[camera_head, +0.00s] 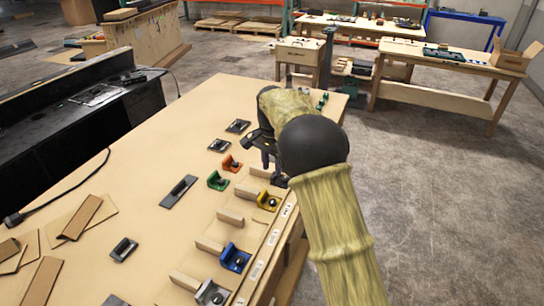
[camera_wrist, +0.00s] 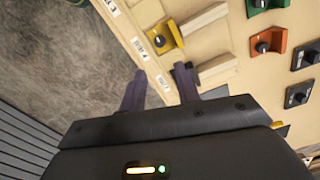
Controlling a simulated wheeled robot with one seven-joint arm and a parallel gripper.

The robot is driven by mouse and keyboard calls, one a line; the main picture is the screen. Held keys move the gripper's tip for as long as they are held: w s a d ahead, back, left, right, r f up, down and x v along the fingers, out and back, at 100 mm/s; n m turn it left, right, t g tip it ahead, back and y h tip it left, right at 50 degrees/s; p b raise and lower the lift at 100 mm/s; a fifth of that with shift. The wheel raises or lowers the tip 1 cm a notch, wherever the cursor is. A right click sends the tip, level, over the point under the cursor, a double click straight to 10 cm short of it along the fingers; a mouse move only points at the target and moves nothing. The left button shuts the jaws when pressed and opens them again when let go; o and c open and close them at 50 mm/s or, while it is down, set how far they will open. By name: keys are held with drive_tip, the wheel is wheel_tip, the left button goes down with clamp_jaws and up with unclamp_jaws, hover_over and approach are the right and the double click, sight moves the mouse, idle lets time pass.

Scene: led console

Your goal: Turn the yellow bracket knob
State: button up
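The yellow bracket (camera_head: 264,205) sits on the console's edge row in the head view, with a dark knob on it. In the wrist view the yellow bracket (camera_wrist: 170,38) is at top centre, its dark knob facing up. My gripper (camera_wrist: 160,88) shows two dark fingers with a gap between them and no object held. The yellow bracket lies beyond the fingertips, apart from them. In the head view my gripper (camera_head: 270,165) is over the far part of the row, past the yellow bracket, partly hidden by my arm.
In the head view a blue bracket (camera_head: 236,257) and grey bracket (camera_head: 212,294) stand nearer along the row. Orange (camera_head: 231,163) and green (camera_head: 217,181) brackets lie behind. Wooden blocks (camera_head: 230,217) divide the row. A dark part (camera_wrist: 180,70) is close to one fingertip.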

wheel_tip(320, 180, up, 4)
drive_tip(key=shift+r, duration=0.1)
drive_tip(key=shift+d, duration=0.1)
drive_tip(key=s+d+f+n+t, duration=0.1)
drive_tip(key=s+d+f+n, duration=0.2)
drive_tip(key=s+d, duration=0.8)
drive_tip(key=s+d+f+n, duration=0.2)
drive_tip(key=s+d, duration=0.2)
drive_tip(key=s, duration=0.4)
drive_tip(key=s+d+f+n+t, duration=0.1)
drive_tip(key=s+d+f+n, duration=0.1)
drive_tip(key=s, duration=0.6)
drive_tip(key=shift+s+d+f+t, duration=0.15)
drive_tip(key=shift+s+d+t, duration=0.2)
drive_tip(key=shift+d, duration=0.5)
